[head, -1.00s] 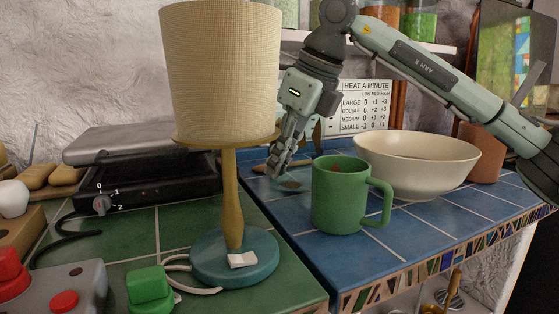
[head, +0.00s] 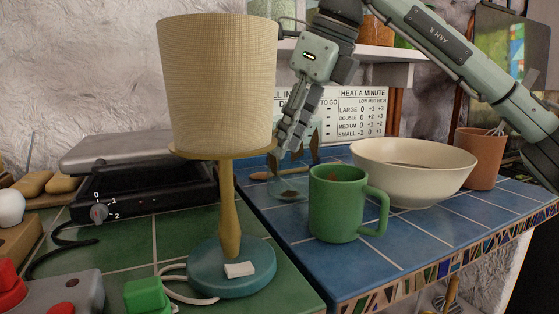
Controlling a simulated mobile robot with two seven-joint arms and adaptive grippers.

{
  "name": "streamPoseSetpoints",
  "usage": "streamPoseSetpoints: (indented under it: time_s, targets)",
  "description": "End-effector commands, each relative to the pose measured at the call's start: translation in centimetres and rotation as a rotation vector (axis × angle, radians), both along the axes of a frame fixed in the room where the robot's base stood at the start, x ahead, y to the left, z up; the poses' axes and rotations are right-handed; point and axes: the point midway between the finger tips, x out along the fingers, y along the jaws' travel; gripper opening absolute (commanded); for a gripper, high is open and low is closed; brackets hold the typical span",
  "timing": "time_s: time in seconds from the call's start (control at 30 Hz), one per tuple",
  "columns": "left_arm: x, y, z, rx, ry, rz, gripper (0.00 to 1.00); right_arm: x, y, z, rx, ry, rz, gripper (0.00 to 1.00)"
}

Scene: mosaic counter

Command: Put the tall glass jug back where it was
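A clear glass vessel (head: 288,188), which looks like the tall glass jug, stands on the blue tiles behind the green mug. It is faint, and the lamp hides part of it, so its full height is hard to make out. My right gripper (head: 284,150) points down just above and behind the lamp's right edge, over the glass. Its fingers show side-on and partly behind the shade. I cannot tell whether they are open or shut, or whether they touch the glass. My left gripper is not in view.
The lamp (head: 229,210) stands in front on green tiles. The green mug (head: 335,205), cream bowl (head: 410,180) and terracotta pot (head: 482,155) stand to the right on blue tiles. A black grill (head: 140,185) is at left.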

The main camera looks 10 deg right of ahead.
Motion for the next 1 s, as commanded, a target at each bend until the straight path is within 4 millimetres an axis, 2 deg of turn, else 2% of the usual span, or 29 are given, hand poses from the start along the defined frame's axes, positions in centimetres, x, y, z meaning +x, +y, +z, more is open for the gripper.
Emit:
streamPoseSetpoints:
  time_s: [0.03,0.1,0.33,1.0]
  targets:
    - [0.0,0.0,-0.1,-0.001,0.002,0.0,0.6,-0.3,-0.3,1.2,0.002,-0.004,0.001,0.3]
    - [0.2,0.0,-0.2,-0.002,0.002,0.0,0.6,-0.7,-0.6,2.4,0.001,-0.003,0.0,0.3]
    - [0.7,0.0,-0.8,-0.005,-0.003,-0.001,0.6,-1.5,-1.4,5.0,0.0,0.0,0.001,0.3]
    - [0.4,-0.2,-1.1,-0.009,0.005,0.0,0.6,-1.7,-1.6,5.3,0.0,0.0,0.001,0.3]
